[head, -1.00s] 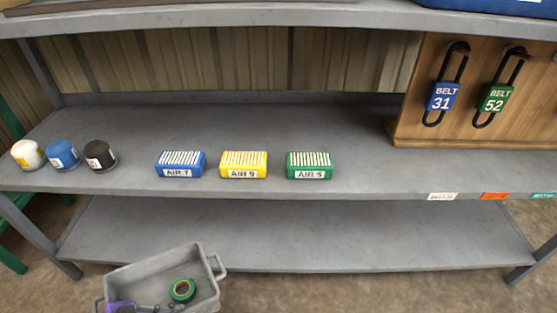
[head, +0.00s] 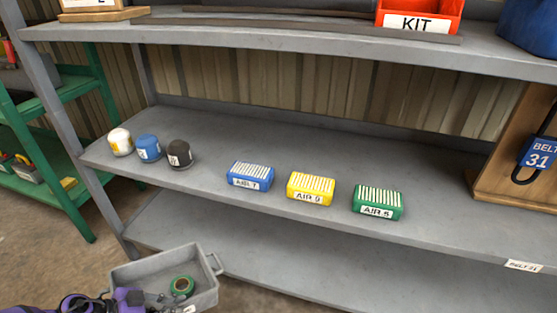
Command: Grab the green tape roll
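The green tape roll (head: 182,286) lies in a grey tray (head: 206,262) at the bottom left of the head view. Its dark centre hole faces up. My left arm comes in from the left edge, purple and black, and my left gripper (head: 158,299) is low at the tray's left part, left of the roll. Its dark fingers are small and blend with dark things in the tray, so I cannot tell their opening or any contact with the roll. My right gripper is not in view.
A grey shelf unit (head: 300,150) stands beyond the tray. It holds white, blue and dark cans (head: 149,149) and blue, yellow and green AIR boxes (head: 310,189). A red KIT bin (head: 418,14) is above. A green rack (head: 62,180) stands at left.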

